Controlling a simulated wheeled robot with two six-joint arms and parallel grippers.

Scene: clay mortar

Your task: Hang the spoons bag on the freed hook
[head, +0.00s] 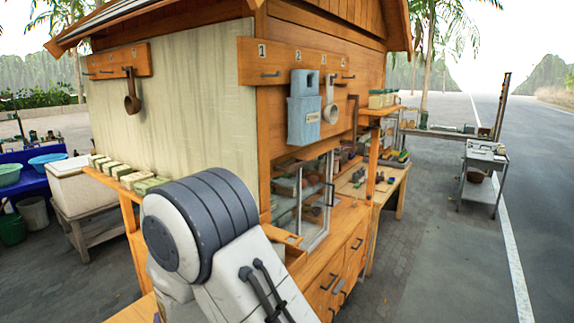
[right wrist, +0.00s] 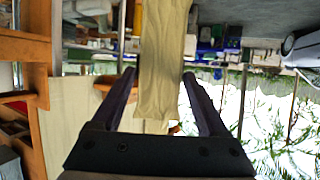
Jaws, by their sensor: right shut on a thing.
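In the head view a wooden board numbered 1 to 4 (head: 250,55) is fixed high on the kiosk. The hook under 1 (head: 270,74) is bare, and the hook under 4 (head: 347,77) looks bare. A blue cloth bag (head: 303,112) with a small unreadable label hangs under 2. A light-coloured ladle (head: 331,108) hangs under 3. In the right wrist view my right gripper (right wrist: 162,95) is shut on a beige cloth bag (right wrist: 163,60), which lies between its fingers. No label shows on this bag, so I cannot tell if it is the spoons bag. My left gripper is out of view.
A second hook board (head: 118,62) on the pale side wall holds a dark ladle (head: 132,100). Green-and-cream blocks (head: 125,174) line a shelf below. My arm covers the lower middle of the head view. A grey cart (head: 484,165) stands right; paving before it is clear.

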